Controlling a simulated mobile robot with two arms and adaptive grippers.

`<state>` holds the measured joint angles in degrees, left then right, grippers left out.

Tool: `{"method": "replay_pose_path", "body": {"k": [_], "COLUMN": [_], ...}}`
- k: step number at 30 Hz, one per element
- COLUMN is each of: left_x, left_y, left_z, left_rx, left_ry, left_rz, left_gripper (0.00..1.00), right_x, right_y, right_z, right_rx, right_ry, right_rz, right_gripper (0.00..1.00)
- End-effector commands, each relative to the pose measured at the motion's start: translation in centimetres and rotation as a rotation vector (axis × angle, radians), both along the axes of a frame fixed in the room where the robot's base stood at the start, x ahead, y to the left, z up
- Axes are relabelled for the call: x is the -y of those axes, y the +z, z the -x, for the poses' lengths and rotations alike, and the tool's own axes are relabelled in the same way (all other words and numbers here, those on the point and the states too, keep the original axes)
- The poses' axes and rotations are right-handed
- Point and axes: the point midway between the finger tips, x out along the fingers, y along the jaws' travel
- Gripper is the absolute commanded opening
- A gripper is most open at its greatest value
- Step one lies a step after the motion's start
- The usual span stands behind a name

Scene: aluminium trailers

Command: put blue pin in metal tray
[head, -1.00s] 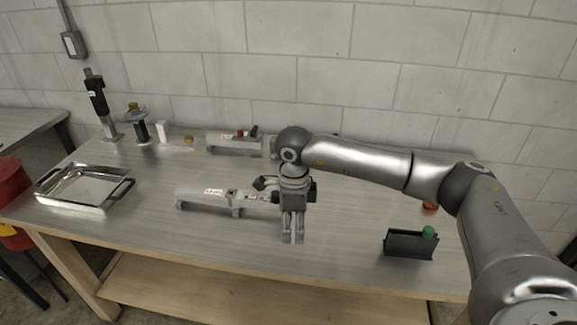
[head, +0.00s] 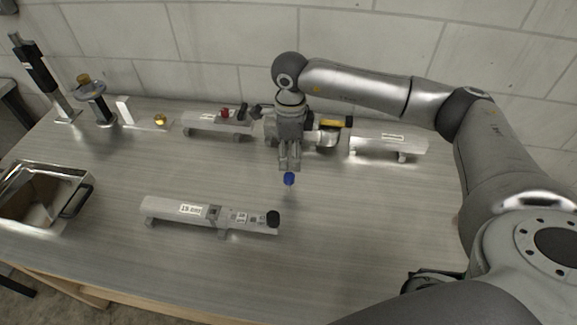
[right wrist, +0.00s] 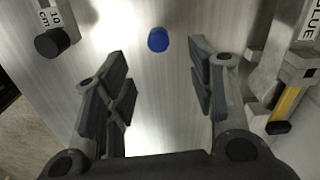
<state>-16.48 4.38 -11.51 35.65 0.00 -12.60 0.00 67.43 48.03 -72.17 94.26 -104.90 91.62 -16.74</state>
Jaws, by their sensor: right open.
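The blue pin (head: 289,179) stands on the table between the front trailer and the back trailers, with only its round blue top clear. It also shows in the right wrist view (right wrist: 158,39), ahead of and between the fingertips. My right gripper (head: 289,166) points down just above and behind the pin. Its fingers are open and empty in the right wrist view (right wrist: 157,53); I see no contact with the pin. The metal tray (head: 28,195), shiny with black handles, sits at the far left, cut by the picture edge, and looks empty. My left gripper is not in view.
A front trailer (head: 190,210) with a black knob lies left of the pin. Back trailers (head: 390,143) line the wall side, near my gripper. A black upright tool (head: 42,72) and small stands are at back left. The table middle is clear.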

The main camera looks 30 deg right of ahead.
Motion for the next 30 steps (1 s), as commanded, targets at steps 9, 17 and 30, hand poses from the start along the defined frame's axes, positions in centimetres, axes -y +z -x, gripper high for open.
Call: {"method": "replay_pose_path", "body": {"k": [9, 17, 30], "left_x": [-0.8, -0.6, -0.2], "left_y": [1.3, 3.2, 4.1], "left_z": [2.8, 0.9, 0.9], "left_rx": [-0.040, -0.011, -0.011], "left_ry": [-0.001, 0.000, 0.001], "left_rz": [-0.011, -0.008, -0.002], "left_gripper": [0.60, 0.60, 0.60], "right_x": [0.0, -0.2, -0.2], "right_y": [-4.4, -6.6, -10.0], "right_z": [0.0, -0.2, -0.4], "right_rx": [-0.003, -0.005, 0.000], "right_ry": [-0.001, 0.000, 0.000], "right_rz": [0.002, 0.002, 0.001], "right_gripper": [0.51, 0.51, 0.51]}}
